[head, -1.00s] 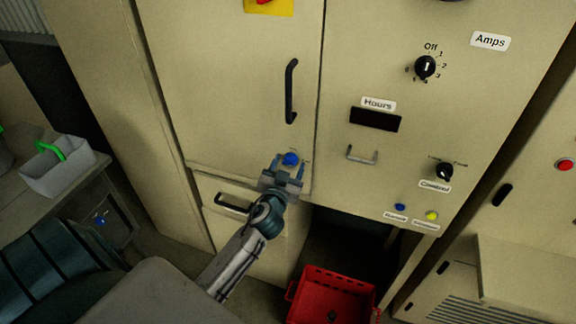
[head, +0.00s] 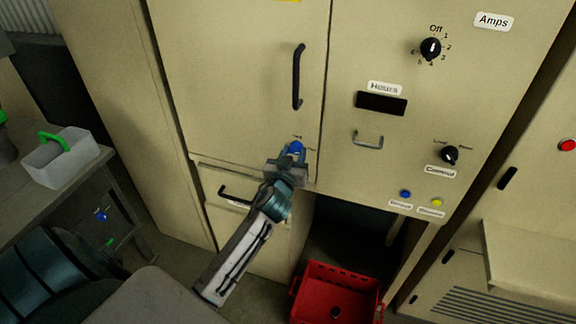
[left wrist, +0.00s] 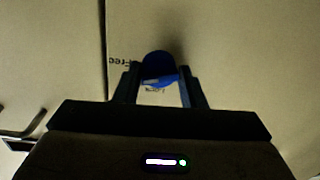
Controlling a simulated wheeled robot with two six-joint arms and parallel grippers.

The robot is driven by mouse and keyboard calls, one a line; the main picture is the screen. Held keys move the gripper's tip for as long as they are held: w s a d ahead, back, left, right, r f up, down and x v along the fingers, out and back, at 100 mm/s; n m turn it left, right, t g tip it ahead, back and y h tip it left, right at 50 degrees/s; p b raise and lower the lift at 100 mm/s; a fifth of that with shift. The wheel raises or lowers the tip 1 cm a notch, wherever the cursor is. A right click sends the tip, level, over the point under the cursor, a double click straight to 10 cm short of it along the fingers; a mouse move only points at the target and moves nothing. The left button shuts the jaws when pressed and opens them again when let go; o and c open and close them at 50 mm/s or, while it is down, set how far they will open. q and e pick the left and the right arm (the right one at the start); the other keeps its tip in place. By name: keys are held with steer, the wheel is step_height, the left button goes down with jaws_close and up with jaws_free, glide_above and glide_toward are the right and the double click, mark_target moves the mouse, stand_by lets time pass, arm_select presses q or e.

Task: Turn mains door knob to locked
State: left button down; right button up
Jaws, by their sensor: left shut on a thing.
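The blue mains door knob (head: 297,147) is at the lower right corner of the tall cream door (head: 240,90). In the left wrist view the knob (left wrist: 159,68) sits between the two fingers, with a "Free" label to its left and another, partly hidden label below it. My left gripper (head: 292,154) reaches up from below and is shut on the knob. It also shows in the left wrist view (left wrist: 159,88). A pale mark on the knob's face is tilted slightly. My right gripper is not in view.
A black door handle (head: 298,77) is above the knob. A drawer handle (head: 234,196) is below left. The control panel with dials and a metal handle (head: 368,140) is to the right. A red crate (head: 338,272) stands below, and a grey caddy (head: 60,158) on a bench at left.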

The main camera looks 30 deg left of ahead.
arm_select(q)
steer(key=n+b, duration=0.5)
steer(key=shift+f+n+h, duration=0.1)
steer(key=shift+n+h, duration=0.2)
steer(key=shift+n, duration=0.4)
steer(key=n+b, duration=0.2)
steer(key=shift+n, duration=0.3)
steer(key=shift+n+h+b, duration=0.3)
steer(key=shift+n+b, duration=0.2)
steer(key=shift+n, duration=1)
steer(key=shift+r+n+b, duration=0.3)
steer(key=shift+n+b, duration=0.2)
steer(key=shift+n, duration=0.7)
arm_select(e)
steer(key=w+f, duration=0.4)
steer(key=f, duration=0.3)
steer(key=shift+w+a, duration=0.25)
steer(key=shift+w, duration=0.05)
arm_select(q)
steer(key=shift+h, duration=0.3)
